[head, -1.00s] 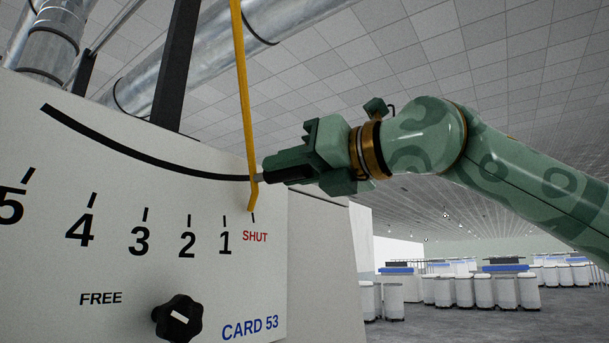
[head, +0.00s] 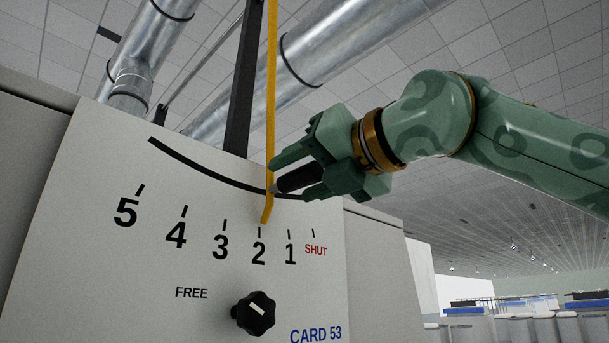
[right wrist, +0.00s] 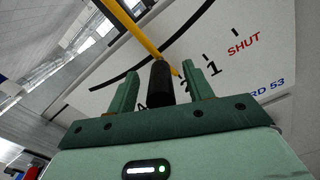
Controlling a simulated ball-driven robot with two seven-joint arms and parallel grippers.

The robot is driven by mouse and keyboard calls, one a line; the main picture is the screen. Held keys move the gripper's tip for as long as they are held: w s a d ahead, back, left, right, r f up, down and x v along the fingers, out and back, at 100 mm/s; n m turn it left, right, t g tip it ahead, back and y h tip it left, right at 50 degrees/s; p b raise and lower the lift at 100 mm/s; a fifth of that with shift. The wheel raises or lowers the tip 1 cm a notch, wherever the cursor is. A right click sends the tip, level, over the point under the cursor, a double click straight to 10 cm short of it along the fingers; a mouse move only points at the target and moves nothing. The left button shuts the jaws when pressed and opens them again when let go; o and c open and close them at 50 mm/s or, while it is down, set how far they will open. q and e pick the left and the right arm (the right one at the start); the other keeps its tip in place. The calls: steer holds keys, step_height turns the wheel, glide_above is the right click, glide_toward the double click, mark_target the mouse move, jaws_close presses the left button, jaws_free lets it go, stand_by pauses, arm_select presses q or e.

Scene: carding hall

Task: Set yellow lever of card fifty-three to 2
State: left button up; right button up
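The yellow lever (head: 270,100) hangs down across the front of card fifty-three, the pale panel (head: 100,270) marked CARD 53. Its bent lower tip is just above the mark for 2, perhaps slightly to its right. My right gripper (head: 288,180) is at the lever's lower part, from the right. Its fingers are spread on either side of the lever's black grip (head: 299,178). In the right wrist view, the black grip (right wrist: 160,82) stands between the open fingers with a gap on both sides. The lever (right wrist: 130,28) also shows there. My left gripper is out of view.
A curved black slot (head: 205,172) runs above the scale from 5 to SHUT. A black star knob (head: 253,313) sits below, beside the word FREE (head: 191,293). Silver ducts (head: 340,55) cross overhead. White cans (head: 510,328) stand far off at the right.

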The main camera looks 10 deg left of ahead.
steer(key=shift+d, duration=0.1)
steer(key=shift+s+d+b, duration=0.25)
steer(key=shift+d+b, duration=0.05)
steer(key=shift+b, duration=0.05)
steer(key=b+v, duration=0.5)
steer(key=v, duration=1)
steer(key=shift+s+d, duration=0.2)
